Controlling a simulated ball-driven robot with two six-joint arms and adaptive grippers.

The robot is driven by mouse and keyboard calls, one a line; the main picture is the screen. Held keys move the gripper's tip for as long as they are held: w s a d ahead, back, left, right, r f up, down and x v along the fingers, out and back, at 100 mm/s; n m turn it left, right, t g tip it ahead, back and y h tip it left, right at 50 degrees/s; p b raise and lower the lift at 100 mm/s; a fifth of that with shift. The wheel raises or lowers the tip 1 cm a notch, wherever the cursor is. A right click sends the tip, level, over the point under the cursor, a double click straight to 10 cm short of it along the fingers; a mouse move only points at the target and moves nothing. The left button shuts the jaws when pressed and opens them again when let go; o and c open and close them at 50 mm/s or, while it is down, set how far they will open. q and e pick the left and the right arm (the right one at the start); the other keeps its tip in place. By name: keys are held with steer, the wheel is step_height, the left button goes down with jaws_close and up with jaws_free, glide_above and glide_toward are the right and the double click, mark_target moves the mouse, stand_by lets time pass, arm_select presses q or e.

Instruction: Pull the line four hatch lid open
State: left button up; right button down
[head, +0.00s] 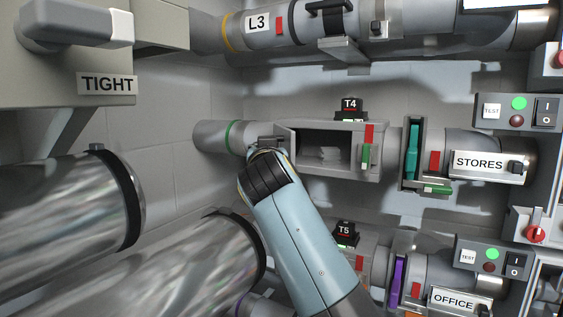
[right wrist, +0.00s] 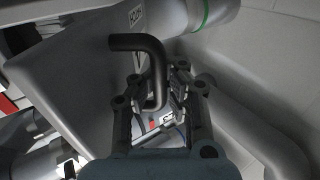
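The line four hatch (head: 325,150) is the grey box below the T4 sign (head: 350,105) in the head view. Its front stands open, showing a dark inside with pale shapes low down. The lid (head: 284,138) is swung out at the opening's left edge, partly hidden by my right gripper (head: 266,147). In the right wrist view, a black bent handle (right wrist: 155,75) lies between the two fingers of my right gripper (right wrist: 158,95), which look closed in on it. Finger contact is hard to make out. My left gripper is not in view.
Line L3 (head: 290,22) runs above and the T5 line (head: 345,232) below. A teal slide gate (head: 412,150) and the STORES panel (head: 480,162) lie to the right. Large shiny pipes (head: 60,215) and a grey box marked TIGHT (head: 108,84) crowd the left.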

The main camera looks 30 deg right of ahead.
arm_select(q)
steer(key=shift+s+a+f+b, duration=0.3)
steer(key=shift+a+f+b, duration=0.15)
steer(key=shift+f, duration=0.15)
arm_select(e)
steer(key=shift+w+a+f, duration=0.2)
steer(key=shift+w+a, duration=0.1)
steer(key=shift+a, duration=0.15)
steer(key=shift+w+a+f, duration=0.2)
steer(key=shift+w+a, duration=0.1)
steer(key=shift+a, duration=0.15)
steer(key=shift+w+a, duration=0.1)
steer(key=c, duration=2)
jaws_free()
